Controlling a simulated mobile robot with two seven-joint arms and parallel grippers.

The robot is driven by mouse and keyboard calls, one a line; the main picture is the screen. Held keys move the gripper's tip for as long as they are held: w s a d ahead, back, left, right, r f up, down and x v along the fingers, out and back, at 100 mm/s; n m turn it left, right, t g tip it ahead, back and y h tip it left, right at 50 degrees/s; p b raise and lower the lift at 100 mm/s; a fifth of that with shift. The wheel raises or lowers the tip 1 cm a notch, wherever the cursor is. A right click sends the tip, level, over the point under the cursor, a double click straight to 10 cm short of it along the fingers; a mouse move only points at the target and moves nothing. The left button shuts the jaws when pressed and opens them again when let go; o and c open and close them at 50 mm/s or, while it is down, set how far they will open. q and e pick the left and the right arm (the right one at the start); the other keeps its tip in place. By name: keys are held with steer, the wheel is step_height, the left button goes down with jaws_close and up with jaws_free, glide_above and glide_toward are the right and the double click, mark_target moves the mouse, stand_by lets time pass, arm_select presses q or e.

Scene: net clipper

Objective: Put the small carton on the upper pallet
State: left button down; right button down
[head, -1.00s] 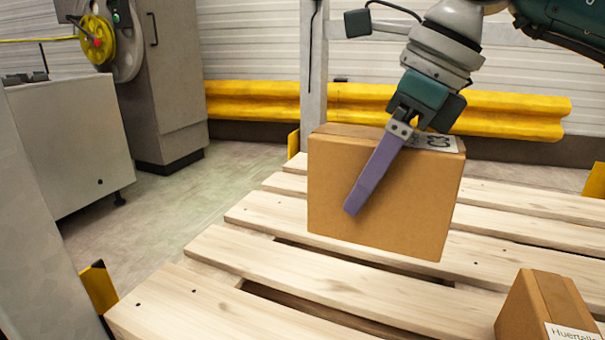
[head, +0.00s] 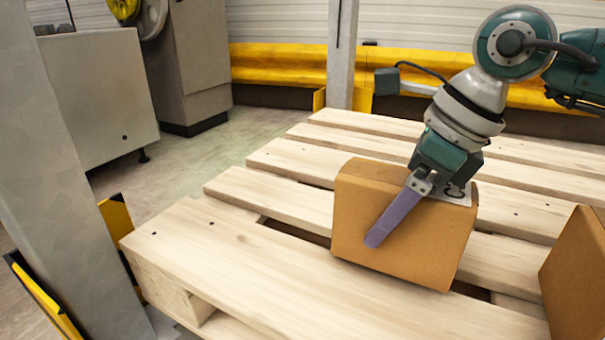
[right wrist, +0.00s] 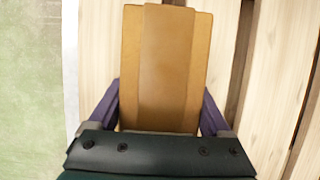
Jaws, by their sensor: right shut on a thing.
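A brown cardboard carton (head: 395,230) is at the middle of the wooden pallet (head: 230,245) in the head view. My right gripper (head: 395,218) is shut on it, with one purple finger across the near side. In the right wrist view the carton (right wrist: 163,70) sits between both fingers, and the pallet (right wrist: 275,80) lies under it. The carton looks slightly tilted; whether it touches the slats I cannot tell. A second carton (head: 578,275) stands on the pallet at the right edge, cut off by the frame. My left gripper is not in view.
A grey upright post (head: 60,150) stands at the left, with yellow-black guards (head: 118,220) by its foot. Another post (head: 342,55) and a yellow barrier (head: 280,65) are behind the pallet. The pallet's left slats are bare.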

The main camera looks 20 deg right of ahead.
steer(key=shift+f, duration=0.8)
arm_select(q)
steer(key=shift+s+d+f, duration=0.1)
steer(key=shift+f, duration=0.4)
arm_select(e)
steer(key=shift+r, duration=0.1)
steer(key=shift+w, duration=0.1)
